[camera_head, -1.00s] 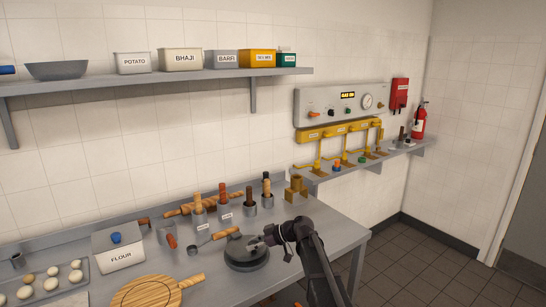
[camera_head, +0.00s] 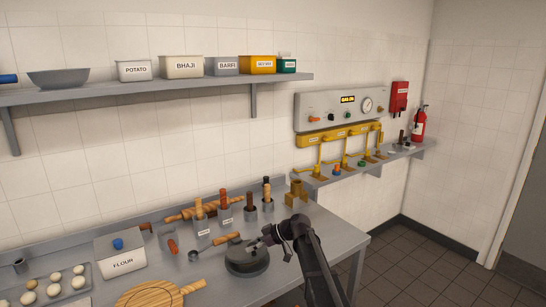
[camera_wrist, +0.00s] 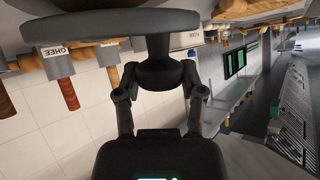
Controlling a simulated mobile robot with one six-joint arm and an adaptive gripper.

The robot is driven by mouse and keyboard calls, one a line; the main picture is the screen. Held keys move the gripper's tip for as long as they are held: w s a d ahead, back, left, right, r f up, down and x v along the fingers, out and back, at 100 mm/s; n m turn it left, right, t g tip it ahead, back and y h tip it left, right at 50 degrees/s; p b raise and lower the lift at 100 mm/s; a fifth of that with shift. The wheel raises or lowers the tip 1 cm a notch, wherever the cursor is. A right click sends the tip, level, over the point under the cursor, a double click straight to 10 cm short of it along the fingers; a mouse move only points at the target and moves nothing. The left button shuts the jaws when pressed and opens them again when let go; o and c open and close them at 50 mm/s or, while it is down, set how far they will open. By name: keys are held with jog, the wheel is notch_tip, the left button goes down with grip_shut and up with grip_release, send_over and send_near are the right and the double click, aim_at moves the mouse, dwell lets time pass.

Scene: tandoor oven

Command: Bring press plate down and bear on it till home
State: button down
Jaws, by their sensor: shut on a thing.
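The press (camera_head: 246,262), a dark round body, stands on the steel counter in the head view. My gripper (camera_head: 267,241) is at its top from the right. In the wrist view, which is turned over, the dark press plate (camera_wrist: 110,25) spans the top left. My gripper (camera_wrist: 160,85) is shut on its short dark knob (camera_wrist: 160,72), with a finger on either side. Another dark round part (camera_wrist: 95,4) shows beyond the plate at the frame's top edge. I cannot tell how much space lies between it and the plate.
A ladle (camera_head: 209,249), round wooden board (camera_head: 150,294) and flour box (camera_head: 121,262) stand left of the press. Labelled cups with wooden-handled tools (camera_head: 202,227) are behind it. Bare counter (camera_head: 315,215) shows at right.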

jog(key=shift+w+r, duration=0.1)
jog(key=shift+w+a+r+m+g+h+p, duration=0.2)
jog(key=shift+r+p, duration=0.25)
jog(key=shift+p, duration=0.35)
jog(key=shift+w+a+r+m+g+h+p, duration=0.1)
jog(key=shift+w+r+g+h+p, duration=0.2)
jog(key=shift+p, duration=0.45)
jog(key=shift+c, duration=1)
grip_release()
jog(key=shift+s, duration=0.15)
jog(key=shift+d, duration=0.1)
jog(key=p+v, duration=0.7)
jog(key=v, duration=0.6)
jog(key=shift+s+d+r+p, duration=0.2)
jog(key=shift+d+p, duration=0.1)
jog(key=shift+p, duration=0.1)
